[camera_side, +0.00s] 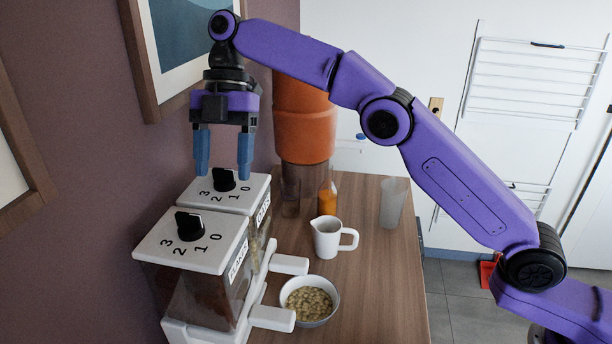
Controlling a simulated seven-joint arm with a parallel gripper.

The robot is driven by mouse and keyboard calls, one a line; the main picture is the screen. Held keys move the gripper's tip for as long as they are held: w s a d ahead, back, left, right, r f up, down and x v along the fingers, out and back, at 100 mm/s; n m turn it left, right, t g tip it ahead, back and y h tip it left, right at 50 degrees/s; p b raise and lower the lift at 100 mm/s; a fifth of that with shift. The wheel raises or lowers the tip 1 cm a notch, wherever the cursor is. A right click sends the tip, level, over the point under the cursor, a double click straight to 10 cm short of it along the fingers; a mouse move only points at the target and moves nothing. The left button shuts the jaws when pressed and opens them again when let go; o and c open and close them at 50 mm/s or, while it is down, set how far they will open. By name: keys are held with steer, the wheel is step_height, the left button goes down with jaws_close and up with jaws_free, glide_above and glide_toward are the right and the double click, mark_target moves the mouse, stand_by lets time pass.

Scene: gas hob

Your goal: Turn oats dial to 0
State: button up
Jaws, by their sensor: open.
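Two dispensers with white tops stand by the wall, each with a black dial and the numbers 3, 2, 1, 0. The rear dial (224,179) sits on the farther dispenser (252,184). The front dial (189,226) sits on the nearer one (150,246). Where each dial points is unclear. My gripper (223,172) is open and empty, pointing down above the rear dial, its blue fingers on either side of it in the picture. Contact is not visible.
A bowl of pale food (310,300) sits in front of the white dispenser handles (272,318). A white jug (328,238), an orange bottle (327,199) and a grey cup (394,202) stand on the wooden counter (385,290). A large orange container (303,125) stands behind.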

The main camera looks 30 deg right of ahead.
steer(key=shift+m, duration=0.3)
